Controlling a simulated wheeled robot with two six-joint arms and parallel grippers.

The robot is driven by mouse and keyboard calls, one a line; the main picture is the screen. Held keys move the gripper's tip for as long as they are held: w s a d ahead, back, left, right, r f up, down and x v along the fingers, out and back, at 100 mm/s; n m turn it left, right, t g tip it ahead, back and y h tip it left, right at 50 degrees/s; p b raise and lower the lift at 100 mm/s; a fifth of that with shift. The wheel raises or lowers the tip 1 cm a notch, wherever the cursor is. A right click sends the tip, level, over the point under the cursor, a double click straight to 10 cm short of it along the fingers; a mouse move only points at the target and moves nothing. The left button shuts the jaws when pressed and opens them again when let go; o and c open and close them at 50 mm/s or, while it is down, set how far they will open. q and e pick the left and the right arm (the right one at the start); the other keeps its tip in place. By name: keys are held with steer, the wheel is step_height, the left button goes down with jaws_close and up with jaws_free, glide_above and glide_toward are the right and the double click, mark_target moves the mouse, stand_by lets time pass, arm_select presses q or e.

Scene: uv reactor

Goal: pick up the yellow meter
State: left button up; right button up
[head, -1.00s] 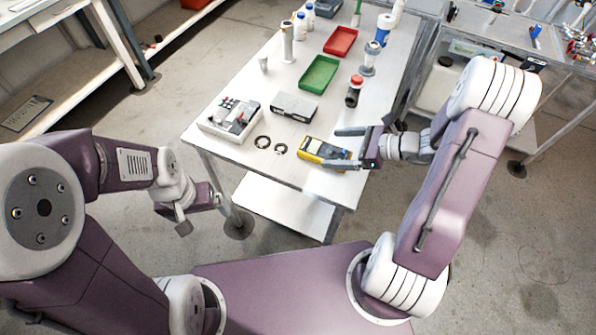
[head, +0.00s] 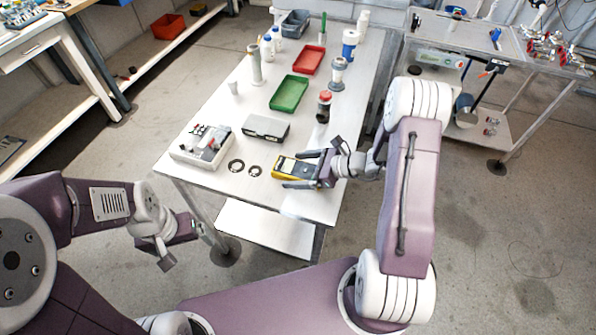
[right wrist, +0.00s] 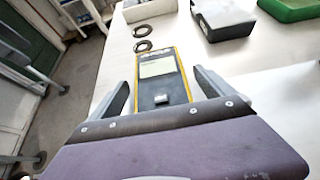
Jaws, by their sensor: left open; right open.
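The yellow meter (head: 287,167) lies flat near the front right of the white table. In the right wrist view the meter (right wrist: 158,72) shows its grey screen and yellow rim, with its near end hidden by my gripper. My right gripper (head: 296,169) is open, with one finger on each side of the meter. The right wrist view shows both fingers of the gripper (right wrist: 160,92) apart, with a gap on each side of the meter. My left gripper (head: 182,246) is open and empty, off the table's front left.
Two dark rings (head: 236,165) lie left of the meter. Behind them are a white device with knobs (head: 203,147) and a grey box (head: 265,127). A green tray (head: 289,93), a red tray (head: 308,60) and a red-capped bottle (head: 324,106) stand farther back.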

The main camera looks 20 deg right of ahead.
steer(key=shift+d, duration=0.15)
steer(key=shift+s, duration=0.1)
steer(key=c, duration=0.5)
steer(key=shift+r, duration=0.1)
steer(key=c, duration=1.2)
